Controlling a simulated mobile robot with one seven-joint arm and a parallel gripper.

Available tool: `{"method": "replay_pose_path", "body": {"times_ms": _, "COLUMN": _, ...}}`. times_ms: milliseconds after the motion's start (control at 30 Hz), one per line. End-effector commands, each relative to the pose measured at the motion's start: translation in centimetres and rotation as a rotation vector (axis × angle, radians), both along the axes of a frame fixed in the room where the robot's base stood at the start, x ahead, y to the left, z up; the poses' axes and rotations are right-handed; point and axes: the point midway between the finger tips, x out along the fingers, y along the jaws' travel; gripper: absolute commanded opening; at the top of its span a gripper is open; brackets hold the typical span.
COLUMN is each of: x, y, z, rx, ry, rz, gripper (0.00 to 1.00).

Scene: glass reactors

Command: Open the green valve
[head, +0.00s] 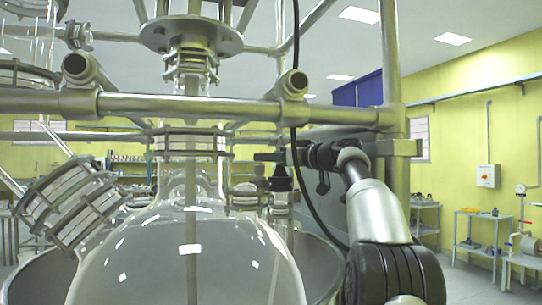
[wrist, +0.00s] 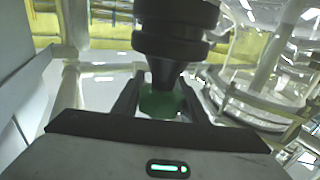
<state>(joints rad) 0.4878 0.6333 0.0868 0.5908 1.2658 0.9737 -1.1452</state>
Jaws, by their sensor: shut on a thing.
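The green valve (wrist: 160,101) shows in the wrist view as a green piece between the two dark fingers of my gripper (wrist: 163,88). The fingers are shut on it, one on each side. A black ribbed part (wrist: 176,30) rises just above the green piece and hides some of it. In the head view my gripper (head: 268,157) reaches left behind the metal frame, at the top of a black fitting (head: 281,180) on a glass neck. The green colour cannot be made out in the head view, and the valve's turn angle cannot be told.
A large round glass vessel (head: 190,262) stands in front, left of my arm. A horizontal metal bar (head: 200,107) and an upright post (head: 391,60) frame the space around my arm. A black cable (head: 297,180) hangs close to the gripper. Glass with metal flanges (wrist: 255,105) lies right in the wrist view.

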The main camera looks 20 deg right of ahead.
Motion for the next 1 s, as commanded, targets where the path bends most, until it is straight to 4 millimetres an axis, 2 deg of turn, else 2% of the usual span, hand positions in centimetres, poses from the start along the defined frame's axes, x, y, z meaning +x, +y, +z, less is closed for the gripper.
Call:
{"method": "replay_pose_path", "body": {"times_ms": 367, "x": -0.04, "y": 0.07, "z": 0.1, "rx": 0.001, "ry": -0.003, "rz": 0.005, "gripper": 0.16}}
{"method": "replay_pose_path", "body": {"times_ms": 400, "x": -0.04, "y": 0.07, "z": 0.11, "rx": 0.001, "ry": -0.003, "rz": 0.005, "gripper": 0.42}}
{"method": "replay_pose_path", "body": {"times_ms": 500, "x": -0.04, "y": 0.06, "z": 0.09, "rx": 0.001, "ry": -0.003, "rz": 0.004, "gripper": 0.57}}
{"method": "replay_pose_path", "body": {"times_ms": 833, "x": 0.01, "y": 0.06, "z": -0.09, "rx": 0.0, "ry": -0.001, "rz": -0.006, "gripper": 0.57}}
{"method": "replay_pose_path", "body": {"times_ms": 1000, "x": 0.15, "y": 0.08, "z": -0.52, "rx": -0.005, "ry": 0.0, "rz": -0.106, "gripper": 0.57}}
